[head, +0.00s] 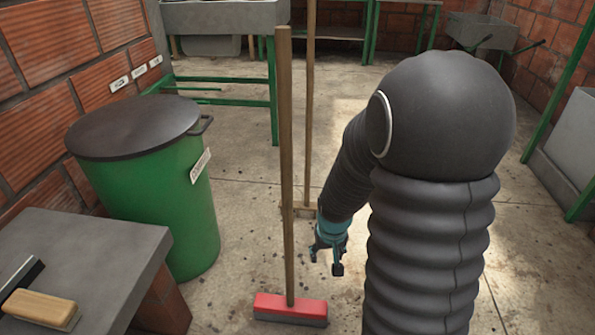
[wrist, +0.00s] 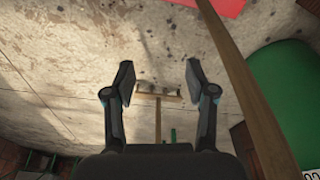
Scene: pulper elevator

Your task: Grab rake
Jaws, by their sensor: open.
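The rake (head: 309,110) stands upright behind the broom in the head view, with a long wooden handle and a wooden head (head: 304,212) on the floor. In the wrist view its head (wrist: 170,98) and part of its handle (wrist: 158,122) show between the fingers, some way beyond them and not touching. My gripper (head: 325,262) is open and empty, low and just right of the broom handle in the head view. Its two spread fingers also show in the wrist view (wrist: 159,80).
A red-headed broom (head: 290,308) stands upright in front of the rake, its handle (wrist: 245,85) crossing the right of the wrist view. A green lidded bin (head: 165,200) and grey table (head: 100,240) stand left. A grey sink (head: 225,16) is behind. Some floor is clear.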

